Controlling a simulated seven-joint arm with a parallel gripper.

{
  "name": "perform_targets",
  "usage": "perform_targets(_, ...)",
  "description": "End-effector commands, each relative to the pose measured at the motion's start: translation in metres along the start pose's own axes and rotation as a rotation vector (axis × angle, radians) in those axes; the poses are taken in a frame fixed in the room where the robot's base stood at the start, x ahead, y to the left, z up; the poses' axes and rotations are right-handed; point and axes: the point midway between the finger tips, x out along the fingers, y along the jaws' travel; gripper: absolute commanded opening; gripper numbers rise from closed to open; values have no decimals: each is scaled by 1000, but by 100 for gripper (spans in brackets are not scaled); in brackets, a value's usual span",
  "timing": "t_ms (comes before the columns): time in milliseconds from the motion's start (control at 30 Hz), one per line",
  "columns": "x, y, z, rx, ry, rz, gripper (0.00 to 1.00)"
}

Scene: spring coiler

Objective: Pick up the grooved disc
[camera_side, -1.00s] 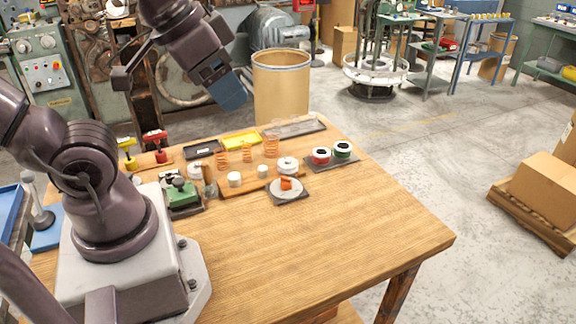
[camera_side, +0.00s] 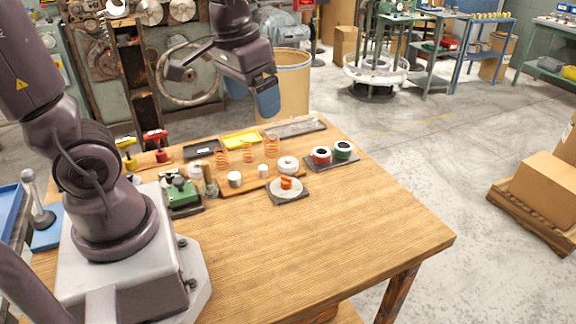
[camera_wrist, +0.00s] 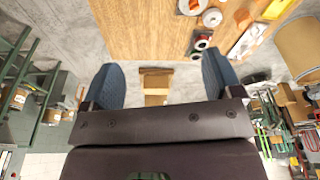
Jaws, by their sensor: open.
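A small white round piece (camera_side: 288,163), which looks like the grooved disc, sits at the right end of a wooden board (camera_side: 235,186) on the table. Its groove is too small to make out. A white round piece (camera_wrist: 212,17) near the top of the wrist view appears to be the same one. My gripper (camera_side: 266,104) is high above the back of the table, well apart from the disc. In the wrist view my gripper (camera_wrist: 163,72) has its two blue fingers spread wide, with nothing between them.
A white plate with an orange piece (camera_side: 287,188) sits just in front of the board. Red and green spools (camera_side: 332,154) stand to the right, and copper springs (camera_side: 247,152) behind. A large tan drum (camera_side: 292,85) stands behind the table. The table's front right is clear.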

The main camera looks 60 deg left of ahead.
Motion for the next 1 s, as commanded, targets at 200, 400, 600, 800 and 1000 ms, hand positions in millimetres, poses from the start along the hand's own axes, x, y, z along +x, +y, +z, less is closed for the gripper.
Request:
perform_targets(200,57,-42,-54,-249,-145,-27,85)
perform_targets(400,126,-92,-92,-506,-234,-63,85)
perform_targets(600,186,-134,-118,-740,-257,-101,85)
perform_targets(800,190,-146,-153,-910,-168,-108,85)
perform_targets(1000,212,-146,-146,-944,-175,-112,85)
